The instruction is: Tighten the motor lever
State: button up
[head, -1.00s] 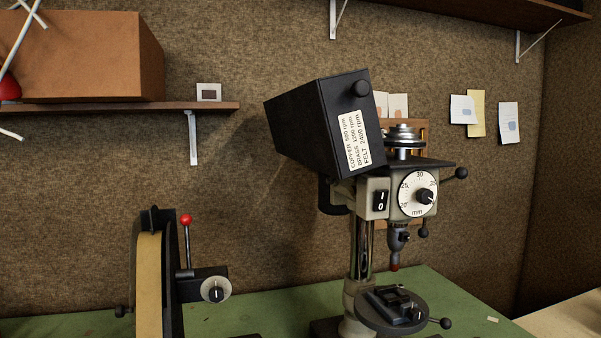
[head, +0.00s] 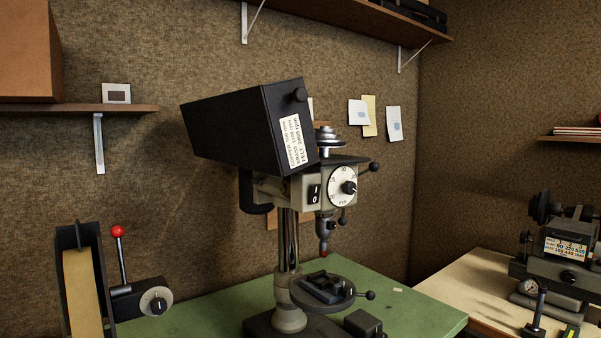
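A drill press (head: 290,245) stands on a green bench, with a black belt cover (head: 235,130) tilted upward over its head. A label on the cover lists speeds, and a black knob (head: 300,95) sits on its end. A stepped pulley (head: 326,140) is exposed beside the cover. Ball-ended levers show at the head's right (head: 372,167), below the dial (head: 342,221) and beside the round table (head: 369,295). I cannot tell which lever is the motor lever; the motor side behind the cover is hidden. My gripper is not in view.
A belt sander (head: 82,280) with a red-knobbed lever (head: 118,240) stands at left. A grey machine (head: 565,265) sits on a pale bench at right. Shelves (head: 80,108) hang on the wall. The green bench top (head: 415,310) is clear at its right end.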

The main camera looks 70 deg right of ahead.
aim_at(254, 180)
jog(key=z, duration=0.75)
jog(key=k, duration=0.9)
jog(key=z, duration=0.7)
jog(key=i, duration=1)
